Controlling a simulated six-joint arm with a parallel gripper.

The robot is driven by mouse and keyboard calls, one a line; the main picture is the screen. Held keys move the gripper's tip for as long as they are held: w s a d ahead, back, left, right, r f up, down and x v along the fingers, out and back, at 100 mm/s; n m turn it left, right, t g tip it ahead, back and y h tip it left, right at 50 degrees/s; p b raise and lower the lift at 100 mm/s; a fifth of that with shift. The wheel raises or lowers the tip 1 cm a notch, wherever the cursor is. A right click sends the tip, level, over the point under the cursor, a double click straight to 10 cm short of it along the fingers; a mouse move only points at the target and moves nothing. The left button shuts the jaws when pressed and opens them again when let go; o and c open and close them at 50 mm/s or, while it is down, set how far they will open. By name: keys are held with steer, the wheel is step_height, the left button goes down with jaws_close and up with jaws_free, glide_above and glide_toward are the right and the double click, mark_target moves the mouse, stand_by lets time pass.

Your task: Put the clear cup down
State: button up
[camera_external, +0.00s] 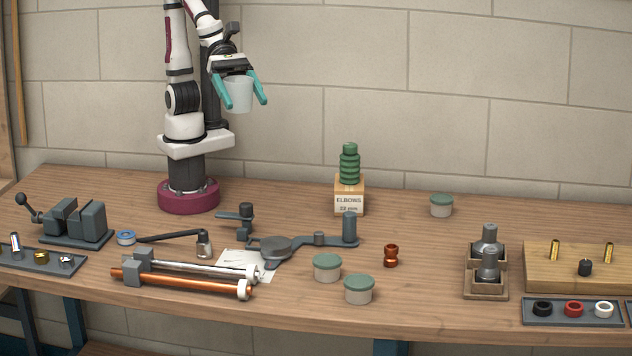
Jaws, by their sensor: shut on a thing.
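The clear cup (239,95) is whitish and see-through. It hangs upright in the air, well above the workbench (400,285). My gripper (240,102) has teal fingers on either side of the cup and is shut on it. The cup is near my base, at the upper left of the picture. Nothing touches the cup from below.
Green-lidded tubs (327,268), a copper fitting (391,256) and an elbows box (349,196) stand mid-bench. Bare wood lies around the fitting and behind it.

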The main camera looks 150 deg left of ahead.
mark_target(245, 109)
steer(key=f+n+y, duration=0.1)
steer(key=f, duration=0.1)
steer(key=a+f+y, duration=0.1)
steer(key=shift+f+n, duration=0.35)
steer(key=shift+n, duration=0.05)
steer(key=w+a+f+n+y, duration=0.2)
steer(key=a+f, duration=0.2)
steer(key=a, duration=0.4)
steer(key=w+a+f+n+g+y, duration=0.1)
steer(key=a+f+n+y, duration=0.15)
steer(key=a+f, duration=0.4)
steer(key=w+a+f+n+y, duration=0.1)
steer(key=w+a+f+y, duration=0.15)
steer(key=a, duration=0.75)
steer(key=shift+n+g+y, duration=0.3)
steer(key=shift+n+g, duration=0.2)
steer(key=shift+n, duration=0.15)
steer(key=s+a+f, duration=0.1)
steer(key=a+f, duration=0.1)
steer(key=f, duration=0.4)
steer(key=s+a+f, duration=0.1)
steer(key=a+f, duration=0.2)
steer(key=f, duration=0.3)
steer(key=s+a+f, duration=0.1)
steer(key=a+f, duration=0.2)
steer(key=f, duration=0.3)
steer(key=shift+s+a, duration=0.1)
steer(key=shift+s, duration=0.1)
steer(key=shift+f, duration=0.25)
